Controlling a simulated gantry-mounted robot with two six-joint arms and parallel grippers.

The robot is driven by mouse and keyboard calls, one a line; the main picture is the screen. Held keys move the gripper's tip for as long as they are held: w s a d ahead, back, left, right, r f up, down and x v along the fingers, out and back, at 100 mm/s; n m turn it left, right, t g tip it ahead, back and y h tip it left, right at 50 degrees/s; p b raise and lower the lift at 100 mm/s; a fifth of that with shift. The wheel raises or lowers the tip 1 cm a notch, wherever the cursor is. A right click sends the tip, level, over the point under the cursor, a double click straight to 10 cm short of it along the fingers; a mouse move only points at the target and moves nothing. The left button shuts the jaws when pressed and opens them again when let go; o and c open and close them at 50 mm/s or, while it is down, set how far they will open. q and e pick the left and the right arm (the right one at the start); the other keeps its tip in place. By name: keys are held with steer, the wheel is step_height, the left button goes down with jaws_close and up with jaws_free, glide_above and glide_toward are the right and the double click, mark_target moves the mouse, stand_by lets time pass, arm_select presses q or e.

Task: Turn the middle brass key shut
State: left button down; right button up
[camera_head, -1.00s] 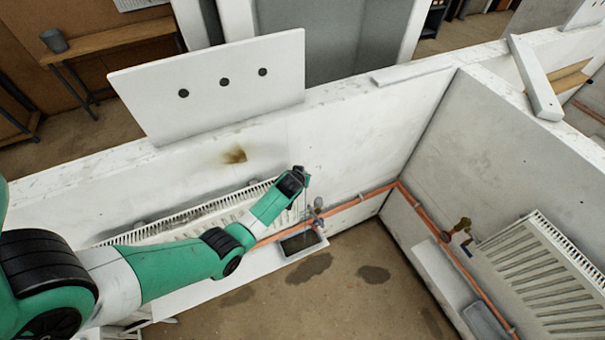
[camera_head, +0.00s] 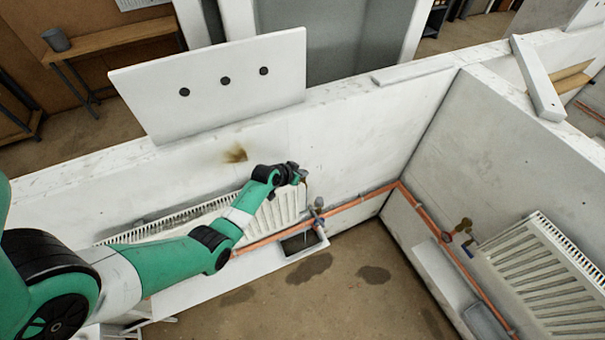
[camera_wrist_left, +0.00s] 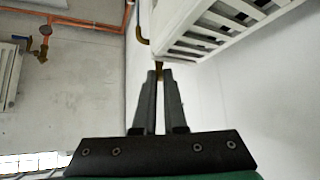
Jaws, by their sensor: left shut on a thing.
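My left gripper (camera_head: 303,174) is at the upper right corner of the white radiator (camera_head: 285,207) on the back wall. In the left wrist view its two fingers (camera_wrist_left: 159,74) are nearly together on a small brass key (camera_wrist_left: 159,65). Only a bit of the key shows past the fingertips, and I cannot see how far it is turned. The radiator (camera_wrist_left: 215,25) is close to the fingers there. Below the gripper, a valve (camera_head: 317,204) sits on the copper pipe. My right gripper is not in view.
A dark tray (camera_head: 300,243) lies under the valve, with wet patches (camera_head: 310,267) on the floor. A copper pipe (camera_head: 365,196) runs along the walls. A second radiator (camera_head: 545,270) and brass valve (camera_head: 463,226) are on the right wall. The floor between is clear.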

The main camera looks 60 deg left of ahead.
arm_select(q)
steer(key=shift+s+a+f+m+t+h+b, duration=0.1)
steer(key=shift+m+t+h+b, duration=0.15)
steer(key=shift+m, duration=0.2)
steer(key=shift+a+f+m+t+h+b, duration=0.1)
steer(key=shift+m+h+b, duration=0.05)
steer(key=shift+m+h, duration=0.25)
steer(key=shift+r+m+h, duration=0.15)
steer(key=shift+m+h, duration=0.1)
steer(key=shift+m, duration=0.3)
steer(key=shift+r+m+h+p, duration=0.1)
steer(key=shift+m+h+p, duration=0.3)
steer(key=shift+m+h, duration=0.4)
steer(key=shift+m+h+p, duration=0.3)
steer(key=shift+m, duration=0.3)
steer(key=shift+f, duration=0.2)
steer(key=c, duration=1)
jaws_free()
steer(key=shift+r, duration=0.15)
